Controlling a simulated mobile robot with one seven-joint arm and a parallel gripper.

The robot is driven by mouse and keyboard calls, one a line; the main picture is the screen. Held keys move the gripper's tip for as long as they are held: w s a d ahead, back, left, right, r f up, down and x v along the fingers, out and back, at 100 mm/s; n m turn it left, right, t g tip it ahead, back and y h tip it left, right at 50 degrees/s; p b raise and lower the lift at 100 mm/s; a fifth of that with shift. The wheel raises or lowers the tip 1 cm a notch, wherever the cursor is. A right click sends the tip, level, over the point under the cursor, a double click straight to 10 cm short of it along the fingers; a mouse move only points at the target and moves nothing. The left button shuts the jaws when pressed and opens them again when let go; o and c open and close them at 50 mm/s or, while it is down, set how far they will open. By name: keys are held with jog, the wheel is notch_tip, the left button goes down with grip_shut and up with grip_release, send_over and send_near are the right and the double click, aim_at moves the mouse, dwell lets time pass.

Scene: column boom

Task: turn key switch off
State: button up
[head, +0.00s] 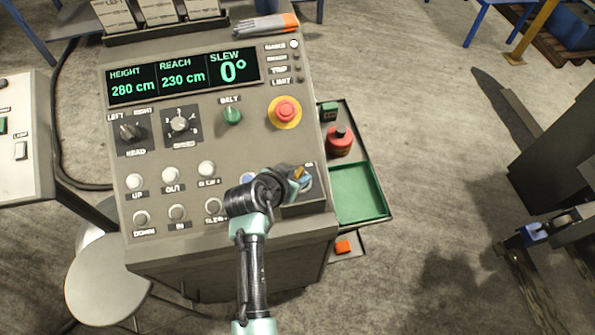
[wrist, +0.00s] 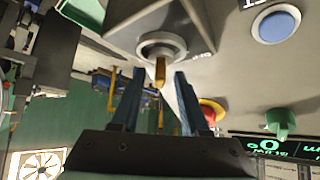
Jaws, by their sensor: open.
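The key switch (wrist: 163,46) is a round metal lock on a raised grey box at the console's lower right. A brass key (wrist: 160,72) sticks out of it, and a pale tag-like piece hangs beside the key. In the head view the key (head: 299,172) is partly covered by my arm. My gripper (wrist: 158,75) is open, with one dark blue finger on each side of the key and visible gaps between. I cannot tell the switch position; its small label is only partly readable.
The console (head: 200,235) carries a display (head: 185,76), a red emergency stop (head: 285,111), a green knob (head: 232,115) and several pale buttons. A green tray (head: 357,192) and a red round object (head: 340,140) lie to the right. A stool (head: 108,280) stands at lower left.

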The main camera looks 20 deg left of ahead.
jog(key=shift+w+f, duration=0.3)
jog(key=shift+f, duration=0.05)
grip_shut()
